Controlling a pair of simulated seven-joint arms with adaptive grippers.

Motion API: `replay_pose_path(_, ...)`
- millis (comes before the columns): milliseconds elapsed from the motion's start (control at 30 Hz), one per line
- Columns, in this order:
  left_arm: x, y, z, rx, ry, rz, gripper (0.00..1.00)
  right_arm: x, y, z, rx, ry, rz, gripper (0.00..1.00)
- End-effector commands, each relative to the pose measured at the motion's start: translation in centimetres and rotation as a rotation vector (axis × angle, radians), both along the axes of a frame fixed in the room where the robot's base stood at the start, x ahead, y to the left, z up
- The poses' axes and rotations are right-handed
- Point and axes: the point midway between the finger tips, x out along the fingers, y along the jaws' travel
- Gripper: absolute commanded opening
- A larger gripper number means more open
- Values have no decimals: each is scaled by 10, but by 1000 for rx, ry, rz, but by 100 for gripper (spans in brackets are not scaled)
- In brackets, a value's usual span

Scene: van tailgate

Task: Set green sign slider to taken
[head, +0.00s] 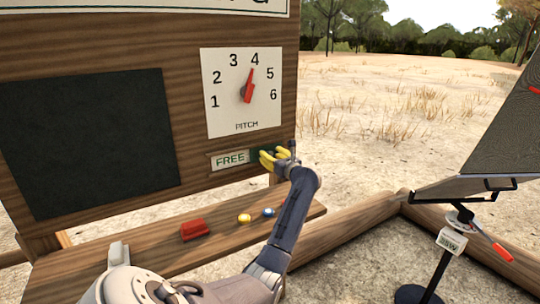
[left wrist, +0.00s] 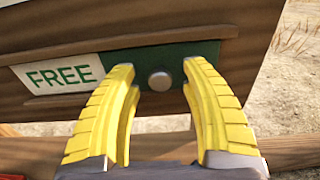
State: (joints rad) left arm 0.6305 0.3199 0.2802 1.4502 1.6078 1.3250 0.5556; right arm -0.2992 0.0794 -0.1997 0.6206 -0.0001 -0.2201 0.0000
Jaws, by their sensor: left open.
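The green sign slider (head: 256,155) is on the lower right of the wooden board, beside a white field reading FREE (head: 231,160). In the left wrist view the green slider (left wrist: 190,58) has a round grey knob (left wrist: 159,80), and the FREE field (left wrist: 62,76) shows to its left. My left gripper (head: 273,158) is at the slider; its yellow fingers partly hide it. In the left wrist view the left gripper (left wrist: 160,88) is open, with one finger on each side of the knob. I cannot tell whether they touch it. My right gripper is not in view.
A pitch dial (head: 240,93) with a red pointer is above the slider, and a dark panel (head: 90,140) is to the left. A ledge (head: 160,251) below holds a red block (head: 194,230), a yellow disc (head: 244,218) and a blue disc (head: 268,212). A stand with a tilted panel (head: 490,135) is at right.

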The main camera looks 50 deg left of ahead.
Motion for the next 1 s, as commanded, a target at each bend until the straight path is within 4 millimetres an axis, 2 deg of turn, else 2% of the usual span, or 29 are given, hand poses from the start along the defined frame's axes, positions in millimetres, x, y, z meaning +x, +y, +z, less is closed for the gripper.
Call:
replay_pose_path(200,2,9,0,-1,-1,-1,46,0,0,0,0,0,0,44)
replay_pose_path(500,2,11,0,-1,-1,0,46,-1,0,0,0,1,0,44)
replay_pose_path(533,2,10,0,-1,-1,-1,49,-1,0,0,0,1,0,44)
replay_pose_path(933,2,10,0,-1,-1,0,2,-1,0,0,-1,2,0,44)
replay_pose_path(1000,2,10,0,0,-1,0,0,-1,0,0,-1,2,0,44)
